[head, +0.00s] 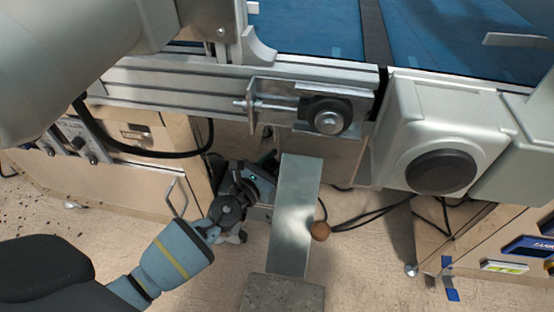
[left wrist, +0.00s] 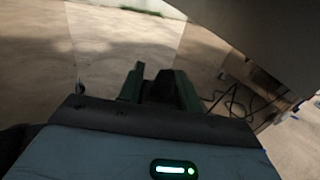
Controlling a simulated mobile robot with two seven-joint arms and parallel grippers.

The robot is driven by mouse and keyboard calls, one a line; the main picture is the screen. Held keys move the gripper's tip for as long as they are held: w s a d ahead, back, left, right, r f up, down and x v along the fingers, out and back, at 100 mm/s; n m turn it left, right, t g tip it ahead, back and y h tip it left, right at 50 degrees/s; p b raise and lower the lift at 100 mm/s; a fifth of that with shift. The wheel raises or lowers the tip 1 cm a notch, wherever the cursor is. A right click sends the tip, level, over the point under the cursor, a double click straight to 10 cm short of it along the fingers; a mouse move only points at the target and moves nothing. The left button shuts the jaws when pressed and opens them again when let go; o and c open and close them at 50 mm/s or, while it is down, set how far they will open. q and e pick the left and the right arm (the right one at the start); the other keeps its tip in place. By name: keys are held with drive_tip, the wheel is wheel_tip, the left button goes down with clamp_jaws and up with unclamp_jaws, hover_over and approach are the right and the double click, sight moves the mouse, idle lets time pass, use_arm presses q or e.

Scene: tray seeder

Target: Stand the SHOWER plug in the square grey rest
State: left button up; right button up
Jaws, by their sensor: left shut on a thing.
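My left gripper (head: 252,182) is low beside a bare metal plate, under the conveyor edge. Its fingers are hard to make out there. In the left wrist view the dark green fingers (left wrist: 160,82) are close together over the pale floor, shut on a dark thing between them that I cannot identify. I cannot read a SHOWER label in either view. I cannot pick out the square grey rest with certainty; a speckled grey block (head: 283,293) is at the lower end of the metal plate (head: 296,205). My right gripper is not in view.
A round brown knob (head: 320,231) sticks out right of the plate. The conveyor frame (head: 190,88) with a tensioner bolt is above the gripper. A white housing (head: 440,120) is at the right. Black cables (head: 375,218) hang there. Cabinets (head: 110,165) flank the open floor.

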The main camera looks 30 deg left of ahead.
use_arm(q)
drive_tip(key=shift+f+b, duration=0.45)
drive_tip(key=shift+f, duration=0.05)
idle(1.1)
drive_tip(key=o, duration=1.1)
drive_tip(key=shift+o, duration=0.2)
drive_tip(key=shift+s, duration=0.1)
drive_tip(key=shift+s+a, duration=0.25)
drive_tip(key=shift+s, duration=1)
drive_tip(key=shift+s+a, duration=0.3)
drive_tip(key=shift+s, duration=0.9)
drive_tip(key=shift+s+a, duration=0.25)
drive_tip(key=shift+s, duration=1)
